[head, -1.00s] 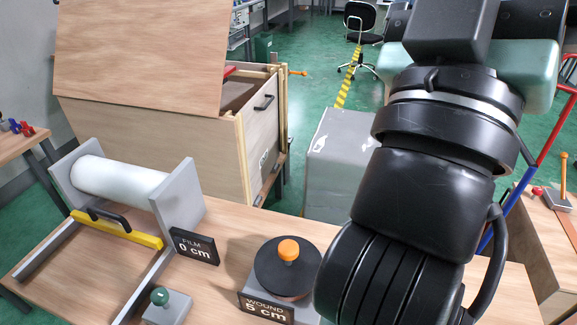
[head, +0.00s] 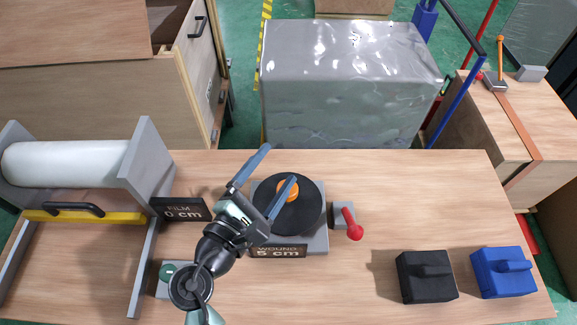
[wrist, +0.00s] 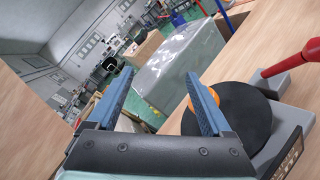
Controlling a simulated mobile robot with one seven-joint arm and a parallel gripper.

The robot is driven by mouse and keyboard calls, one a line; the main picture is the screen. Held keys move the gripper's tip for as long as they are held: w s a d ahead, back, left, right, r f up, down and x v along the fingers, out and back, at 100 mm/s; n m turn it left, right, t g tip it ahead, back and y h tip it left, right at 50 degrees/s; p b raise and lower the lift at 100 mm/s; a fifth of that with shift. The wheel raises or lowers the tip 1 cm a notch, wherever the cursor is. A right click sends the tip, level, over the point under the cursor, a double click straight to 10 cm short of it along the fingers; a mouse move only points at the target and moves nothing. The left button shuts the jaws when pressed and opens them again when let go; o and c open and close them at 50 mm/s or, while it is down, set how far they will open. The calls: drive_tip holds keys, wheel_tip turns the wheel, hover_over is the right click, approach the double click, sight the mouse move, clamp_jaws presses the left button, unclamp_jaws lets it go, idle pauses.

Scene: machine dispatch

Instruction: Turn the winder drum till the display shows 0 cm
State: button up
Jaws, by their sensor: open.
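The winder drum (head: 305,217) is a black disc with an orange knob (head: 283,187), on a grey base on the table. The display (head: 278,252) at its front reads WOUND 5 cm. My gripper (head: 280,163) is open and empty, at the drum's left side; one finger crosses in front of the knob in the head view. In the wrist view the drum (wrist: 243,118) lies to the right, and the right finger partly hides the knob (wrist: 207,95). The knob does not appear between the fingers there. How high the fingers are above the drum is hard to tell.
A red-handled lever (head: 350,222) stands just right of the drum. A film roll (head: 65,163) with a FILM 0 cm sign (head: 181,209) is at left, near a green button (head: 168,271). Black (head: 425,276) and blue (head: 503,271) blocks sit front right. A grey wrapped block (head: 345,85) stands behind.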

drive_tip(key=s+a+f+n+t, duration=0.1)
drive_tip(key=s+a+f+n, duration=0.1)
drive_tip(key=s+f+n, duration=0.7)
drive_tip(key=shift+n, duration=0.3)
drive_tip(key=x, duration=0.4)
drive_tip(key=r+p+x, duration=0.1)
drive_tip(key=x, duration=0.4)
drive_tip(key=p+x, duration=0.1)
drive_tip(key=x, duration=0.3)
drive_tip(key=shift+w+r, duration=0.35)
drive_tip(key=shift+w, duration=0.05)
clamp_jaws()
